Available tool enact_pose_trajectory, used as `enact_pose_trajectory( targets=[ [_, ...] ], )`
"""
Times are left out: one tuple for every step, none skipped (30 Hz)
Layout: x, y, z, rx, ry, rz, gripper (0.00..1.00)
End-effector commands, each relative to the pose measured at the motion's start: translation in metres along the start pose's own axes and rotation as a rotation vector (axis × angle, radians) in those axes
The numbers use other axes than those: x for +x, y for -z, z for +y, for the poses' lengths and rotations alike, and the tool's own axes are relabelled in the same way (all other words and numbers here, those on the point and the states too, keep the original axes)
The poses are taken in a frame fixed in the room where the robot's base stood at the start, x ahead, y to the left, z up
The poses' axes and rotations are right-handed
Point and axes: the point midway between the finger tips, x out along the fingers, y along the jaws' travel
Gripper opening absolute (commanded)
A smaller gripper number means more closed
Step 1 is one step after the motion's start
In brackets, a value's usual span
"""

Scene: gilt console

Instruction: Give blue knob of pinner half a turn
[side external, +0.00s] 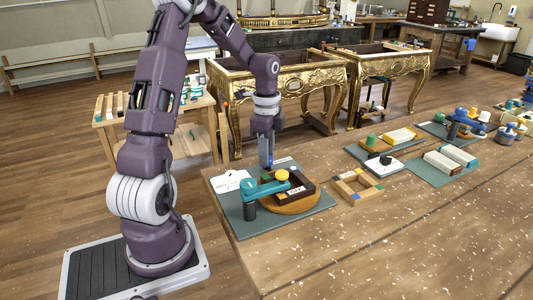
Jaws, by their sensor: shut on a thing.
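The pinner stands on the near left of the wooden table. It has a teal arm (268,187) on a post, reaching over a dark wooden frame (303,187) on a round wooden base (297,207). My gripper (266,163) points down at the rear left of the frame. It is shut on a small blue part, which looks like the blue knob (266,160). The fingers hide most of it, and its turn angle cannot be told.
A green mat (232,208) lies under the pinner, with a white card (229,181) at left. To the right are a small multicoloured frame (357,186), a white block with a black knob (385,160) and other fixtures. The table front (390,250) is clear.

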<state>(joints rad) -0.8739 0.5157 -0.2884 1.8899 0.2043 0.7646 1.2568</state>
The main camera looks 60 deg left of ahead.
Motion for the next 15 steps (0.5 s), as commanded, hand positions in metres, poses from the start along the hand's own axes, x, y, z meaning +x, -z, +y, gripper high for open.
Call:
enact_pose_trajectory(
  targets=[
    [-0.0009, 0.0002, -0.0010, 0.002, 0.004, 0.001, 0.00],
    [-0.0009, 0.0002, -0.0010, 0.003, 0.004, 0.001, 0.00],
    [-0.0008, 0.0002, -0.0010, 0.003, 0.004, 0.001, 0.00],
    [-0.0008, 0.0002, -0.0010, 0.003, 0.004, 0.001, 0.00],
    [-0.0008, 0.0002, -0.0010, 0.003, 0.004, 0.001, 0.00],
    [-0.0008, 0.0002, -0.0010, 0.003, 0.004, 0.001, 0.00],
    [-0.0008, 0.0002, -0.0010, 0.003, 0.004, 0.001, 0.00],
    [-0.0009, 0.0002, -0.0010, 0.003, 0.004, 0.001, 0.00],
    [-0.0008, 0.0002, -0.0010, 0.002, 0.004, 0.001, 0.00],
    [-0.0008, 0.0002, -0.0010, 0.002, 0.004, 0.001, 0.00],
    [-0.0008, 0.0002, -0.0010, 0.002, 0.004, 0.001, 0.00],
    [-0.0008, 0.0002, -0.0010, 0.002, 0.004, 0.001, 0.39],
    [-0.0008, 0.0002, -0.0009, 0.002, 0.003, 0.001, 0.45],
    [-0.0007, 0.0002, -0.0008, 0.002, 0.003, 0.001, 0.51],
    [-0.0006, 0.0001, -0.0007, 0.002, 0.003, 0.001, 0.53]
  ],
)
